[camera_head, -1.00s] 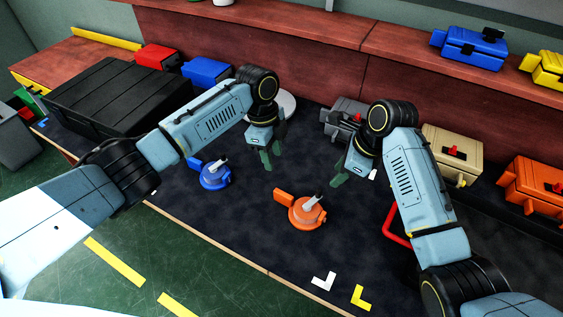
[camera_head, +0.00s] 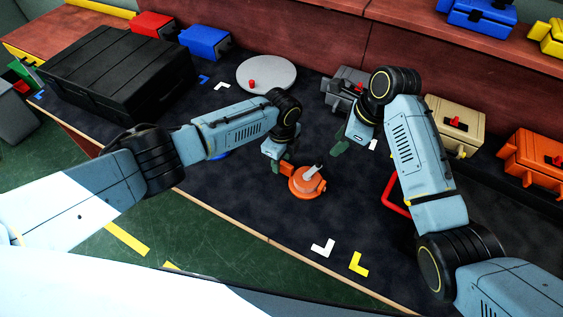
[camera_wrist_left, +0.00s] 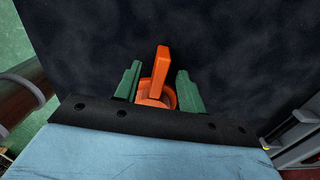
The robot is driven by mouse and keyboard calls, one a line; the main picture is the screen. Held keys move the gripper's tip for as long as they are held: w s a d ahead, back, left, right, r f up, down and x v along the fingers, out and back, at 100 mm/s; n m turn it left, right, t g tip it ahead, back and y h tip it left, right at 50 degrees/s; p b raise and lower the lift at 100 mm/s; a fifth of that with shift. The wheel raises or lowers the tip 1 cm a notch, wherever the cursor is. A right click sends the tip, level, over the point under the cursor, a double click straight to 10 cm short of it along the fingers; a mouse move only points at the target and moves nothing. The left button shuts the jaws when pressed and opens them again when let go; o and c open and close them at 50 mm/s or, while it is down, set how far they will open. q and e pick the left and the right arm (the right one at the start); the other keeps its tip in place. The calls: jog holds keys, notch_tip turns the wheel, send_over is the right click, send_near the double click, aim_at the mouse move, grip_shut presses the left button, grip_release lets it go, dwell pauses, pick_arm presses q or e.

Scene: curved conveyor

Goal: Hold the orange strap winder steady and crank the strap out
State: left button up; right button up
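The orange strap winder (camera_head: 306,184) lies on the dark table mat, with a grey crank handle (camera_head: 312,172) on top. My left gripper (camera_head: 277,163) is at the left side of the winder. In the left wrist view its green fingers (camera_wrist_left: 157,82) are apart, one on each side of the upright orange tab (camera_wrist_left: 161,62), with gaps showing. The winder's round body is partly hidden there by the gripper mount. My right gripper (camera_head: 350,146) hangs empty above the mat, behind and right of the winder, its fingers seemingly apart.
A blue winder (camera_head: 221,155) is mostly hidden behind my left arm. White (camera_head: 323,248) and yellow (camera_head: 358,264) corner marks lie in front. A black case (camera_head: 115,75), a grey round plate (camera_head: 266,74) and a red bar (camera_head: 392,197) are on the table.

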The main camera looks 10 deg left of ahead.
pick_arm(q)
jog(key=shift+f, duration=1.2)
grip_shut()
dwell(0.6)
